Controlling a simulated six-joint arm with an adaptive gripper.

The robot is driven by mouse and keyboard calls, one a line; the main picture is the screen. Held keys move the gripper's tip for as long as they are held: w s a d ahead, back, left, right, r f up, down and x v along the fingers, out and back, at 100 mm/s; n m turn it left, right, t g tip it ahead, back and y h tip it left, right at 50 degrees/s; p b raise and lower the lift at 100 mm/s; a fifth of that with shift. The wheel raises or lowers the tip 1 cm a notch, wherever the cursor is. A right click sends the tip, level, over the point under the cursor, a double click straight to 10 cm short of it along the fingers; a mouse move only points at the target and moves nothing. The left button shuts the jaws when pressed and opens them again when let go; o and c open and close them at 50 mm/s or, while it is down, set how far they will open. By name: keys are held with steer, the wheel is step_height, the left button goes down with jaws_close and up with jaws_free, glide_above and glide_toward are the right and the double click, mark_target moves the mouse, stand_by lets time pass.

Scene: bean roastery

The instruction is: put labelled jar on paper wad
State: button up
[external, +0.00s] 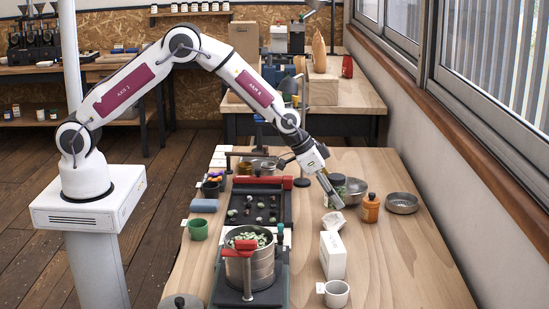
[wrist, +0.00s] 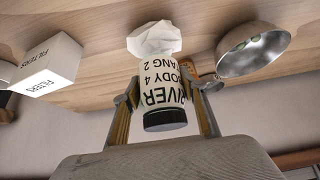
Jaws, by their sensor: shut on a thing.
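The labelled jar (wrist: 164,98), white with dark lettering and a black lid, sits between the two fingers of my gripper (wrist: 164,88) in the wrist view. The fingers are shut on its sides, and its lid faces the camera. The paper wad (wrist: 154,38), white and crumpled, shows just beyond the jar's base; I cannot tell whether they touch. In the external view my gripper (external: 332,196) is low over the right part of the table, just behind the paper wad (external: 334,221). The jar is largely hidden by the gripper there.
A metal bowl (external: 355,188) and an orange bottle (external: 370,208) stand close to the right of my gripper. A white filters box (external: 332,257) and a white mug (external: 336,294) stand nearer the front. The table's right front is clear.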

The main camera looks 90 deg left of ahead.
mark_target(334, 207)
steer(key=shift+f, duration=1.8)
steer(key=shift+f, duration=0.15)
steer(key=o, duration=1.3)
steer(key=shift+c, duration=0.2)
steer(key=shift+v, duration=0.9)
steer(key=v, duration=1)
steer(key=shift+r, duration=0.2)
steer(key=shift+s+r, duration=0.1)
